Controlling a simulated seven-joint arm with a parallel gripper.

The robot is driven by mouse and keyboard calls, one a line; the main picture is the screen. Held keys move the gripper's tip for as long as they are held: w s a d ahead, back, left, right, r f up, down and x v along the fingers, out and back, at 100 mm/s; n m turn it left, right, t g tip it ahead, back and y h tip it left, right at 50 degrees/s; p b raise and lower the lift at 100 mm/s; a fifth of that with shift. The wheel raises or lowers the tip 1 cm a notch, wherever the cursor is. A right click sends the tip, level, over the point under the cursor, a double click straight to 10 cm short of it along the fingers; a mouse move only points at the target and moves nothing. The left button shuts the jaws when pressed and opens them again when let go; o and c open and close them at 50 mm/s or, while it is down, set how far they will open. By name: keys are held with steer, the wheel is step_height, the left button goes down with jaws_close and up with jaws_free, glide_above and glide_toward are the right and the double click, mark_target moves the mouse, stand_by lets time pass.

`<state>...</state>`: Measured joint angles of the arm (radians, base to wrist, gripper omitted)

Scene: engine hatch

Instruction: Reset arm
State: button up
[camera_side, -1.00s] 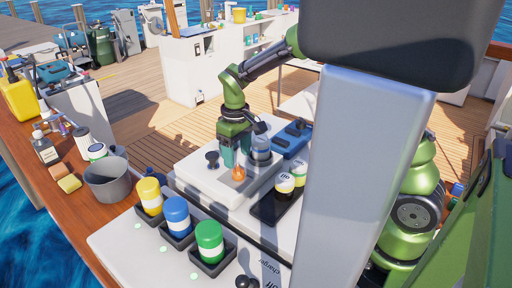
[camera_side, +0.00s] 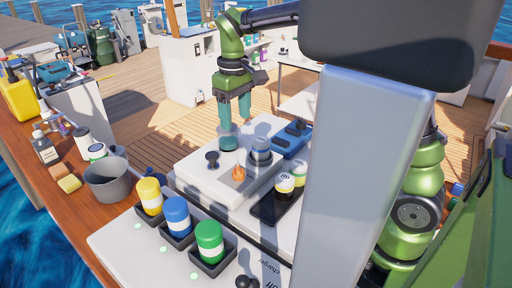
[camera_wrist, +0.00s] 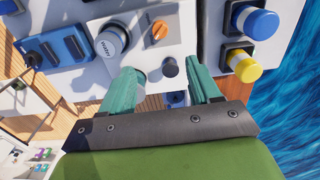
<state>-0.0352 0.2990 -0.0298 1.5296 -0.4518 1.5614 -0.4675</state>
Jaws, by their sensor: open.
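My gripper (camera_side: 236,133) is above the white raised unit (camera_side: 208,185), its teal fingers apart and pointing down. In the wrist view my gripper (camera_wrist: 165,75) has open, empty jaws. The knob (camera_wrist: 169,68) appears between the fingers in the wrist view.
Yellow (camera_side: 150,193), blue (camera_side: 176,213) and green (camera_side: 209,238) canisters stand in black holders at the front. A blue device (camera_side: 291,138) lies behind. A grey pot (camera_side: 109,182) is left. A pale post (camera_side: 360,180) blocks the right side.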

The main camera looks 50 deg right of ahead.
steer(key=s+a+r+m+t+y, duration=0.1)
steer(key=s+m+t, duration=0.1)
steer(key=s, duration=0.7)
steer(key=s+a+r+m+t+y, duration=0.1)
steer(key=s+t, duration=0.4)
steer(key=s, duration=0.5)
steer(key=shift+a+m, duration=0.4)
steer(key=shift+m, duration=0.2)
steer(key=shift+r, duration=0.1)
